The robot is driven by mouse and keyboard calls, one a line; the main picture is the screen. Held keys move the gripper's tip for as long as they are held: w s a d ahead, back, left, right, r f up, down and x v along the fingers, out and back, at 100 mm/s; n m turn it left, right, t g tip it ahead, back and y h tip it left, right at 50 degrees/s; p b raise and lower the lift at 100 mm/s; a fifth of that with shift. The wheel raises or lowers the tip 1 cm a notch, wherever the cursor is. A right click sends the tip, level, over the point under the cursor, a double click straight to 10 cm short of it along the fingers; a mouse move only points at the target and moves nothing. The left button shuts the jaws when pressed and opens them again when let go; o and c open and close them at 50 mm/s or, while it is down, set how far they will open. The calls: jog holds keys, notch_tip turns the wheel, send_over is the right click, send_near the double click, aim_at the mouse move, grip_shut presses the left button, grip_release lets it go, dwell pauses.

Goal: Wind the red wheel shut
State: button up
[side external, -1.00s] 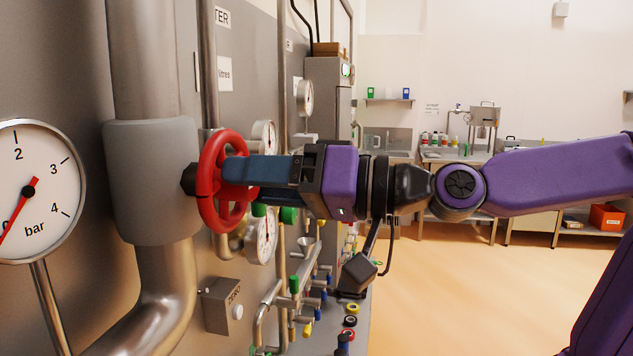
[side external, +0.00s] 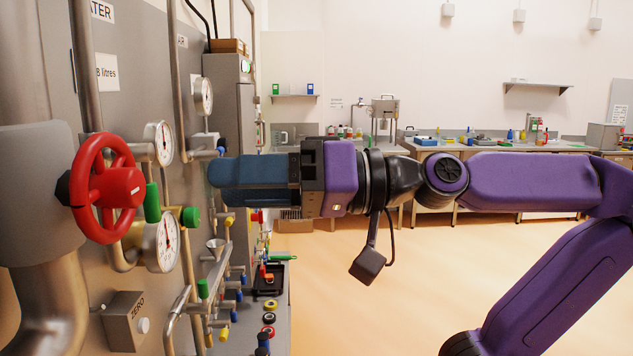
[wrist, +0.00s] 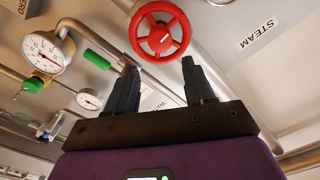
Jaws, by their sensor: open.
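The red wheel (side external: 118,187) is a spoked handwheel on the thick grey pipe at the left of the side view. It also shows in the wrist view (wrist: 160,39), at the top, just beyond the fingertips. My gripper (side external: 214,172) is to the right of the wheel, level with it and clear of it. In the wrist view its two dark fingers (wrist: 159,66) stand apart with nothing between them. The wheel's face is towards the gripper.
Dial gauges (side external: 162,143) and a green-handled valve (side external: 152,203) sit close to the right of the wheel. A grey ZERO box (side external: 124,320) is below. Small pipes with coloured taps (side external: 203,290) run under the gripper. Open floor lies at the right.

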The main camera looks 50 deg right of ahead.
jog(key=v, duration=0.7)
jog(key=shift+o, duration=1.4)
jog(key=n, duration=0.7)
send_near(139, 184)
jog(key=x, duration=0.8)
jog(key=shift+w+a, duration=0.25)
jog(key=c, duration=1.1)
jog(key=shift+o, duration=0.2)
